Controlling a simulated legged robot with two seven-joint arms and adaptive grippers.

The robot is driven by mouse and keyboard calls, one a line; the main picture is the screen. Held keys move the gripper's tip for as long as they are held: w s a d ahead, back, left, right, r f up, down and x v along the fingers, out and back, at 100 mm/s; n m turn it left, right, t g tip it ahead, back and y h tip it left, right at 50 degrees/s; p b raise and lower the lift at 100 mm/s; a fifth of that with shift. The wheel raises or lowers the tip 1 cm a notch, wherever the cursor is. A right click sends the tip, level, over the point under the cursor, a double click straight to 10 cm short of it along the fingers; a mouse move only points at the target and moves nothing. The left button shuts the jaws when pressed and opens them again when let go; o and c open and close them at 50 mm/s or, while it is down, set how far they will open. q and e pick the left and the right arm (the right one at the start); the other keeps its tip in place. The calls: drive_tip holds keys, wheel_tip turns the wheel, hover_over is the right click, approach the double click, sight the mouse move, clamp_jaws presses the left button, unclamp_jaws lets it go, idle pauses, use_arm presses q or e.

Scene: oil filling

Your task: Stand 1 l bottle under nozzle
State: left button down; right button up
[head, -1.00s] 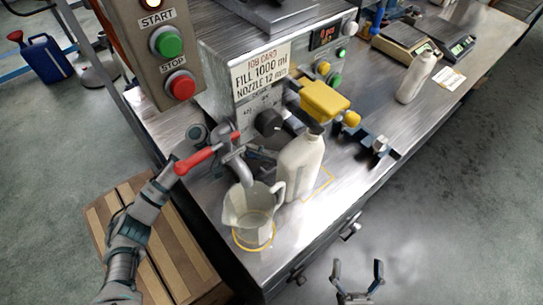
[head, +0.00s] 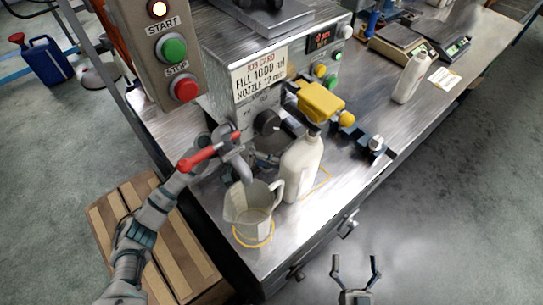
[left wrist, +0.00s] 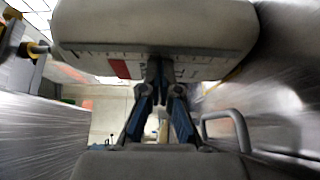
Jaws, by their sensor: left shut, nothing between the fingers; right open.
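A white bottle (head: 301,168) with a dark neck stands upright on the bench. Its neck is just below the yellow nozzle block (head: 321,100), and a yellow outline lies around its foot. A second white bottle (head: 411,78) stands farther right. My left arm reaches in to the red-handled tap, where its hand is partly hidden. In the left wrist view my left gripper (left wrist: 160,90) is shut and empty, close below a pale body with scale marks (left wrist: 150,35); I cannot tell which vessel this is. My right gripper (head: 356,270) is open and empty, off the bench's front edge.
A pale jug (head: 250,208) stands on a yellow ring under the tap with a red lever (head: 198,158), close left of the bottle. Scales (head: 400,42) sit at the back right. A wooden crate (head: 185,255) stands on the floor. Bench right of the nozzle is partly clear.

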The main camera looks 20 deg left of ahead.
use_arm(q)
drive_tip(key=shift+d+r, duration=0.1)
drive_tip(key=shift+d, duration=0.75)
drive_tip(key=shift+a, duration=0.1)
drive_tip(key=a, duration=1.2)
drive_tip(key=shift+w+f, duration=0.2)
drive_tip(key=shift+f, duration=0.05)
drive_tip(key=shift+r, duration=0.1)
drive_tip(key=shift+d+r, duration=0.1)
drive_tip(key=shift+d, duration=0.1)
drive_tip(key=shift+s, duration=0.1)
use_arm(e)
drive_tip(key=shift+d+f, duration=0.15)
drive_tip(key=shift+d, duration=0.55)
